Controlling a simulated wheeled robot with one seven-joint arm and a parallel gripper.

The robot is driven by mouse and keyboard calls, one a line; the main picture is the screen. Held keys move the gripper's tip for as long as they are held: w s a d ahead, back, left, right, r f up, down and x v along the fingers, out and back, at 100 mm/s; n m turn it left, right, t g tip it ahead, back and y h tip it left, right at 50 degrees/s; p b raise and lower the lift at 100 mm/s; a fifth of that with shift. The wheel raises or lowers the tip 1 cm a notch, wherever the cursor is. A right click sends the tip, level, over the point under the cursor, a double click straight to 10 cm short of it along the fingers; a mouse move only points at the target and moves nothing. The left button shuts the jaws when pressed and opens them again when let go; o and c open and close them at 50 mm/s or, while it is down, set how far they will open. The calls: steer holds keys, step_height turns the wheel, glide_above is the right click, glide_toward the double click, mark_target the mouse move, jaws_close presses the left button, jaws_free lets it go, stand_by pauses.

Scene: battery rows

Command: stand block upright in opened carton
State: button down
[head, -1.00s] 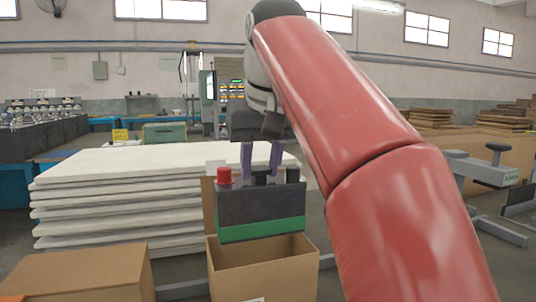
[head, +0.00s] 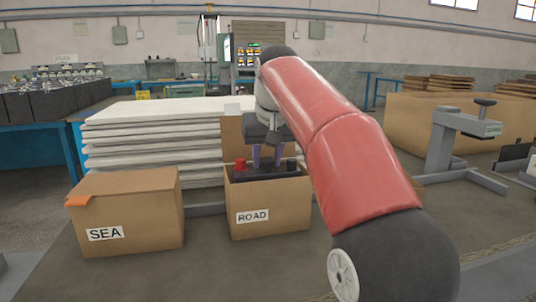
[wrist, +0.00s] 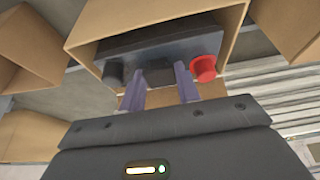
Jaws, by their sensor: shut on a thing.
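The block is a dark battery (head: 250,175) with one red and one black terminal on top. In the head view it sits down inside the open carton labelled ROAD (head: 285,215), with only its top at the rim. It looks upright, terminals up; its green lower part is hidden by the carton walls, and I cannot tell if it touches the floor. My gripper (head: 266,158) is above it, with its purple fingers shut on the battery's top middle. The wrist view shows the fingers (wrist: 160,88) on the battery (wrist: 150,48), with carton walls around it.
A closed carton labelled SEA (head: 150,225) with orange tape stands to the left, with a gap between. A stack of white sheets (head: 150,130) is behind. A grey metal stand (head: 445,145) and a large brown box (head: 400,120) are at the right.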

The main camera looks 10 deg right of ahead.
mark_target(268, 169)
steer(key=shift+f+b, duration=1.95)
steer(key=shift+b, duration=0.1)
steer(key=shift+r, duration=0.1)
steer(key=c, duration=1.4)
jaws_free()
steer(key=shift+f, duration=0.35)
steer(key=shift+c, duration=0.2)
steer(key=o, duration=0.4)
steer(key=shift+r, duration=0.1)
